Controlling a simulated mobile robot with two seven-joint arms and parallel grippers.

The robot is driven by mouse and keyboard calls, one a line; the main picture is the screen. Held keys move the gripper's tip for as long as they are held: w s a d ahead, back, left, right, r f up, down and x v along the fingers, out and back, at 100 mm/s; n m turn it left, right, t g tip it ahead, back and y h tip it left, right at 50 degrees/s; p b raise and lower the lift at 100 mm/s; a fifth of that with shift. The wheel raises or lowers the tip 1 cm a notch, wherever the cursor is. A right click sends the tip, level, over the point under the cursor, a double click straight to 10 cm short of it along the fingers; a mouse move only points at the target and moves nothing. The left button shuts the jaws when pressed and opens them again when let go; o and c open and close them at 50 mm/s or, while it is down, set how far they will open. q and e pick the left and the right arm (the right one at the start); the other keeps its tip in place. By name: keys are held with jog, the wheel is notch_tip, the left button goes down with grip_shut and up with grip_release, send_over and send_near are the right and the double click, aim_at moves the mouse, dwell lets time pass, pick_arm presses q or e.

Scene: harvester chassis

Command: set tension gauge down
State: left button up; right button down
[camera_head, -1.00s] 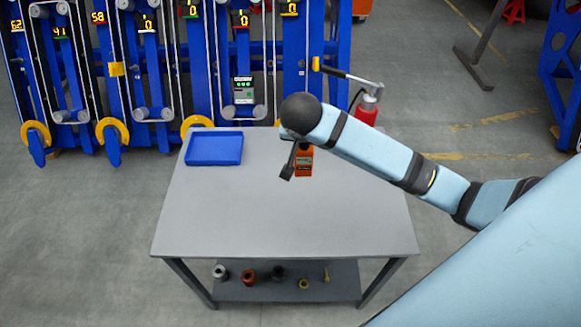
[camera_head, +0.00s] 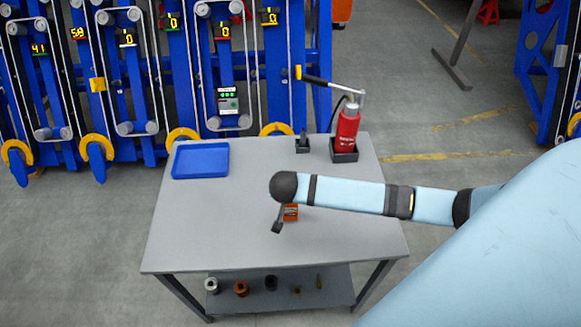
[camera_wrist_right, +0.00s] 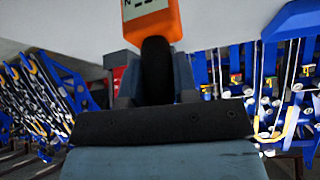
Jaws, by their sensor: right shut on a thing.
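The orange tension gauge (camera_head: 291,212) shows just below the end of my right arm, above or on the grey table (camera_head: 230,245); I cannot tell whether it touches the top. In the right wrist view the gauge (camera_wrist_right: 152,22) is at the top, with a black part between the fingers of my right gripper (camera_wrist_right: 155,75). My right gripper is shut on it. In the head view my wrist hides most of the gripper and part of the gauge. My left gripper is not in view.
A blue tray (camera_head: 201,160) lies at the table's back left. A red hand pump (camera_head: 347,130) stands in a black holder at the back right, with a small black holder (camera_head: 303,145) beside it. Several small parts lie on the lower shelf (camera_head: 330,290). The table's front and left are clear.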

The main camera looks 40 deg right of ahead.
jog(key=shift+f, duration=0.7)
jog(key=c, duration=0.9)
grip_release()
jog(key=shift+f, duration=0.1)
jog(key=v, duration=1.2)
jog(key=s+a+f+n+t+y, duration=0.2)
jog(key=s+a+f+n+y, duration=0.4)
jog(key=a+f, duration=0.25)
jog(key=s+f+n+t, duration=0.1)
jog(key=s+n, duration=0.1)
jog(key=s+f+n+t+y, duration=0.1)
jog(key=s, duration=0.2)
jog(key=s+d+f+n+t, duration=0.1)
jog(key=s+f+n+t, duration=0.1)
jog(key=s, duration=0.1)
jog(key=shift+f+n+y+b, duration=0.1)
jog(key=shift+n+y+b, duration=0.2)
jog(key=shift+y, duration=0.1)
